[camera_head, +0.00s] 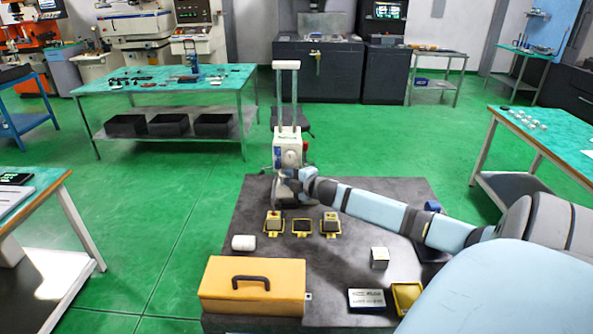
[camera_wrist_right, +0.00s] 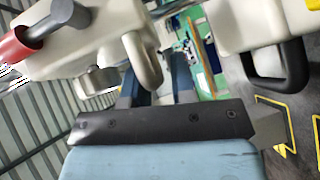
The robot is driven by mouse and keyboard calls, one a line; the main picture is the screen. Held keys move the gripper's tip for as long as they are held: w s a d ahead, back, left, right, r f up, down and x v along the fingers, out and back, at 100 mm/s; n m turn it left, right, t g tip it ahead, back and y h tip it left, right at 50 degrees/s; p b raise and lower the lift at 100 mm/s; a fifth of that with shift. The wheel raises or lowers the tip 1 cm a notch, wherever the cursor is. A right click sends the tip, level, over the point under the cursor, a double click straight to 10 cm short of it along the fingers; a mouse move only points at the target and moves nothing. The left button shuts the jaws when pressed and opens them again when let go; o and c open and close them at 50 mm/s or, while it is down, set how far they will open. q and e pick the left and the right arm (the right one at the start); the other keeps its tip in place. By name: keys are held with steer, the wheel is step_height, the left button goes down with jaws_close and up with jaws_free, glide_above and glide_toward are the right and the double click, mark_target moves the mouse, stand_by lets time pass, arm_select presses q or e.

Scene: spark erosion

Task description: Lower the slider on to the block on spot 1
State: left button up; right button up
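A cream slider machine (camera_head: 288,150) with two tall upright rods and a top bar stands at the far edge of the dark work table. My right gripper (camera_head: 300,181) is at its lower front. In the right wrist view, the gripper's two fingers (camera_wrist_right: 157,88) stand apart, with a cream loop-shaped part (camera_wrist_right: 145,58) partly in front of them. Whether they touch it is unclear. Yellow-framed spots lie before the machine: the left (camera_head: 274,223) and right (camera_head: 330,223) ones carry small blocks, the middle one (camera_head: 302,227) looks dark and flat. Spot numbers are unreadable. My left gripper is not in view.
On the dark table (camera_head: 225,262) are an orange toolbox (camera_head: 235,292), a white roll (camera_head: 243,242), a light cube (camera_head: 379,257), a dark labelled box (camera_head: 366,299) and a yellow tray (camera_head: 406,295). The table's middle is mostly clear. A red part (camera_wrist_right: 15,48) shows in the wrist view.

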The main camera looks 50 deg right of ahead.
steer(key=s+a+r, duration=0.1)
steer(key=s+r, duration=0.1)
steer(key=s, duration=1.1)
steer(key=shift+s+a+b, duration=0.2)
steer(key=shift+s+b, duration=0.1)
steer(key=shift+b, duration=0.1)
steer(key=shift+r, duration=0.1)
